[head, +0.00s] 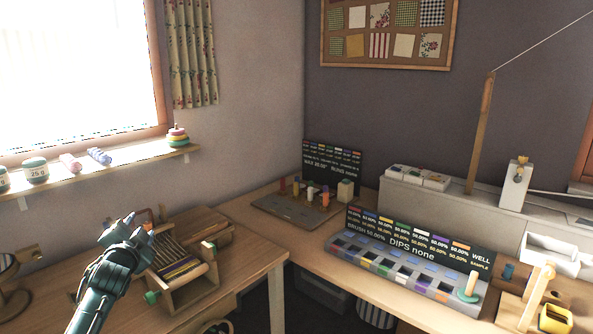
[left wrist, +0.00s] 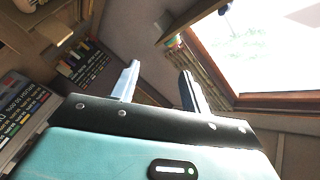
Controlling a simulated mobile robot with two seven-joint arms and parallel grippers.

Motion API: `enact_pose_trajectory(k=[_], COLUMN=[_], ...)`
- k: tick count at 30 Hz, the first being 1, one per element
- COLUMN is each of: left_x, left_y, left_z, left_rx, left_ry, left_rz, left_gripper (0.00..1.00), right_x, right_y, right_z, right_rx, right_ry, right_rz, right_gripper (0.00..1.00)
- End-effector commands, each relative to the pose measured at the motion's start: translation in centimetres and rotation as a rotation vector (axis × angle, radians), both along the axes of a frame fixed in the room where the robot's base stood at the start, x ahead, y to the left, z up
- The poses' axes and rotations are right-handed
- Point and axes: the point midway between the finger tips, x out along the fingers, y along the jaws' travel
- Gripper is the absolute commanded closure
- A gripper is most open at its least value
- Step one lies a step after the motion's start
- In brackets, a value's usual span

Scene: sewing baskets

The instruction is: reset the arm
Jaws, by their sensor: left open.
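My left gripper (head: 137,229) is raised at the left in the head view, in front of a wooden loom-like frame (head: 184,272) strung with coloured threads. In the left wrist view its two fingers (left wrist: 160,88) stand apart with nothing between them. It appears to be above the left table, and I cannot tell its exact height. My right gripper is not in view.
A board with colour wells (head: 400,272) and a dark sign reading "DIPS none" stands on the right table (head: 330,262). Behind it is a grey tray (head: 290,211) with several coloured pegs. A shelf (head: 110,160) runs under the window.

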Motion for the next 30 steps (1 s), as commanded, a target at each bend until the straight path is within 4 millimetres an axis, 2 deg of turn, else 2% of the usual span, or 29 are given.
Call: enact_pose_trajectory(k=[3, 7, 9, 14, 17, 20, 23, 24, 27, 30], left_x=[0.2, 0.3, -1.3, -5.0, -8.2, -12.7, -18.4, -20.9, -27.1, -32.4], left_y=[-0.9, -1.8, -3.4, -6.6, -9.0, -11.8, -14.8, -16.1, -18.7, -20.8], left_z=[-0.2, -0.3, -3.6, -9.3, -13.3, -17.5, -21.4, -22.7, -25.1, -26.3], left_rx=[-0.319, -0.646, -0.643, -0.654, -0.672, -0.701, -0.743, -0.764, -0.819, -0.87], left_ry=[-0.048, -0.09, -0.041, 0.047, 0.113, 0.19, 0.277, 0.313, 0.395, 0.46], left_rz=[-0.031, -0.059, -0.07, -0.097, -0.114, -0.132, -0.15, -0.154, -0.159, -0.156], left_gripper=[0.53, 0.53, 0.53, 0.53, 0.53, 0.53, 0.53, 0.53, 0.53, 0.53], right_x=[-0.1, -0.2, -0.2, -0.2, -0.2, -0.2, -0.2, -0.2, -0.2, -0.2], right_y=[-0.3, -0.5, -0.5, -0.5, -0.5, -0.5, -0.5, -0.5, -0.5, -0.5], right_z=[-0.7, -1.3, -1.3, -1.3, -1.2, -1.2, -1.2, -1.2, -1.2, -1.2], right_rx=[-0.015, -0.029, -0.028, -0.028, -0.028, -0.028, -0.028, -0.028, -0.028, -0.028], right_ry=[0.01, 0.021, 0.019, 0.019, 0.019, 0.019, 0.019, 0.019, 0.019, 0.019], right_rz=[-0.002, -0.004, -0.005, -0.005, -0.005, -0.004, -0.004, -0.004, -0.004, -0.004], right_gripper=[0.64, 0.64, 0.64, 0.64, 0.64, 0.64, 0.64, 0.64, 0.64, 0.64])
